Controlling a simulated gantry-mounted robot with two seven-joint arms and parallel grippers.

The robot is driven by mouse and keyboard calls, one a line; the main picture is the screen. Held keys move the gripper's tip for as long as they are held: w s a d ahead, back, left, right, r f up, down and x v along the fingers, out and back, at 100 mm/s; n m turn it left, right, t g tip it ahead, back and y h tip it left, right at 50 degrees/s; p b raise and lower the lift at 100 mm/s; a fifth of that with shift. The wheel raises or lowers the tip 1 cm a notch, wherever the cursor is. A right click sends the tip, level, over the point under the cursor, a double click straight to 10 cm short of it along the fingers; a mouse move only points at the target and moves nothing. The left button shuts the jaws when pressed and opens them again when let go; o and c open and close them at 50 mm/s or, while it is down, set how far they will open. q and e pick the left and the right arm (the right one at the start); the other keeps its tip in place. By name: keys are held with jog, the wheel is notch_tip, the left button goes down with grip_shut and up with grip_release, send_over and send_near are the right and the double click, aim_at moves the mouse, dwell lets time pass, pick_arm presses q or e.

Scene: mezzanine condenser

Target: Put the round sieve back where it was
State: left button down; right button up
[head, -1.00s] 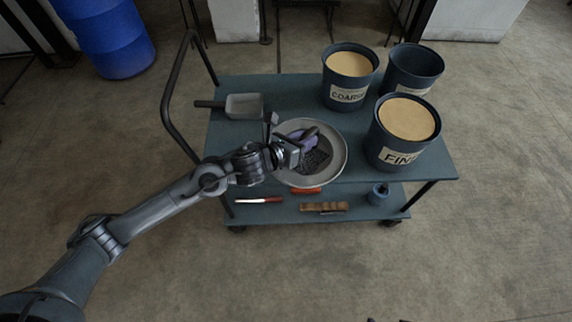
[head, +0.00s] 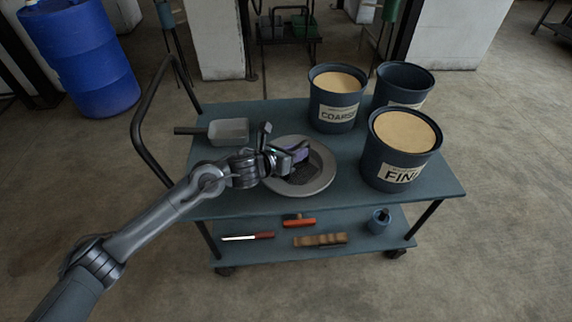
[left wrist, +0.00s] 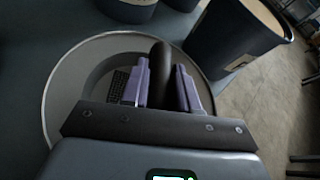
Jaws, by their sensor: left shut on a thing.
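The round sieve (head: 321,183) has a wide pale grey rim and a dark mesh middle. It is over the front middle of the cart's top shelf; I cannot tell whether it touches the shelf. My left gripper (head: 301,151) reaches in from the left over the sieve. In the left wrist view its purple fingers (left wrist: 160,84) are shut on a dark, rounded handle (left wrist: 161,58) that crosses over the sieve, and the rim (left wrist: 54,88) curves around them. The fingers and handle hide part of the mesh. My right gripper is not in view.
The cart (head: 262,115) carries a scoop (head: 229,131) left of the sieve. A COARSE bucket (head: 336,113), a FINE bucket (head: 396,172) and an empty dark bucket (head: 405,80) stand right and behind. The lower shelf (head: 360,248) holds small tools. A push handle (head: 142,130) rises at left.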

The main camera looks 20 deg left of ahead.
pick_arm(q)
jog(key=a, duration=0.1)
jog(key=w+a+f, duration=0.1)
jog(key=w+a+f+b, duration=0.1)
jog(key=shift+a, duration=0.15)
jog(key=shift+s+f+b, duration=0.1)
jog(key=shift+f+b, duration=1.1)
jog(key=shift+f, duration=0.9)
jog(key=shift+f, duration=0.1)
jog(key=c, duration=0.8)
grip_release()
jog(key=shift+f, duration=0.1)
jog(key=shift+c, duration=0.2)
